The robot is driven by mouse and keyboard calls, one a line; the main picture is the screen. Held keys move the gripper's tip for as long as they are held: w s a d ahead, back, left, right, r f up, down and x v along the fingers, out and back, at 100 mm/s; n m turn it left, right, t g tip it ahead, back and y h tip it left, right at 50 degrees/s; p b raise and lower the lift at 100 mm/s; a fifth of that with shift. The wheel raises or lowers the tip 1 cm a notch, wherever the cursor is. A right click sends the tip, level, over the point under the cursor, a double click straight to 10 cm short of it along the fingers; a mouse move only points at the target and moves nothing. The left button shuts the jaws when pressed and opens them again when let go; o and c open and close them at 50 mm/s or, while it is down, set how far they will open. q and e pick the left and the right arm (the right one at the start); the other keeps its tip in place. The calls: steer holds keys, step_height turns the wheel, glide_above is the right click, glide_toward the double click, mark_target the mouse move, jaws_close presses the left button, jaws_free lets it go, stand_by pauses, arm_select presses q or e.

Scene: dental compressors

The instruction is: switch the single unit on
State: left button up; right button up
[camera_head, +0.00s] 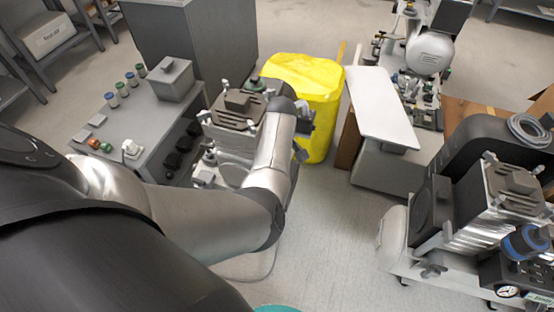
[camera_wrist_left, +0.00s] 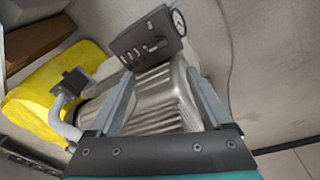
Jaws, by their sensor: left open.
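A compressor with a dark top block (camera_head: 236,103) stands at the centre left in the head view, partly hidden by my left arm. In the left wrist view, a silver ribbed body (camera_wrist_left: 160,98) lies beyond my fingers. A dark control panel (camera_wrist_left: 145,45) with several small switches and a round gauge (camera_wrist_left: 179,22) shows above it. My left gripper (camera_wrist_left: 160,76) is open, with its fingers apart and nothing held between them. The panel appears beyond the fingertips; I cannot tell whether they touch anything. The switch's position is too small to tell. My right gripper is out of view.
A yellow bin (camera_head: 312,80) stands behind the compressor and also shows in the wrist view (camera_wrist_left: 35,103). A grey bench (camera_head: 150,112) with small jars is at left. Another compressor (camera_head: 500,200) stands at right. The floor (camera_head: 335,230) between them is clear.

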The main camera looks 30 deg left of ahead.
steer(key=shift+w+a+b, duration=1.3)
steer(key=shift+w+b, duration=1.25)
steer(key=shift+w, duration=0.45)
arm_select(q)
steer(key=shift+w+a+f+n+g+h+b, duration=0.1)
steer(key=shift+w+f+n+g+h+b, duration=0.15)
steer(key=shift+f+n, duration=0.5)
steer(key=shift+w+a+f+n+g+h+b, duration=0.15)
steer(key=shift+f+n+b, duration=0.25)
steer(key=shift+n, duration=0.6)
steer(key=shift+w+f+n+g+h+b, duration=0.1)
steer(key=shift+w+f+n+h+b, duration=0.1)
steer(key=shift+f+n, duration=0.6)
steer(key=shift+f+b, duration=0.55)
steer(key=shift+f, duration=0.35)
step_height(320, 180, down, 5)
steer(key=b, duration=0.3)
steer(key=shift+r, duration=0.15)
steer(key=shift+f+b, duration=0.4)
steer(key=shift+f, duration=0.3)
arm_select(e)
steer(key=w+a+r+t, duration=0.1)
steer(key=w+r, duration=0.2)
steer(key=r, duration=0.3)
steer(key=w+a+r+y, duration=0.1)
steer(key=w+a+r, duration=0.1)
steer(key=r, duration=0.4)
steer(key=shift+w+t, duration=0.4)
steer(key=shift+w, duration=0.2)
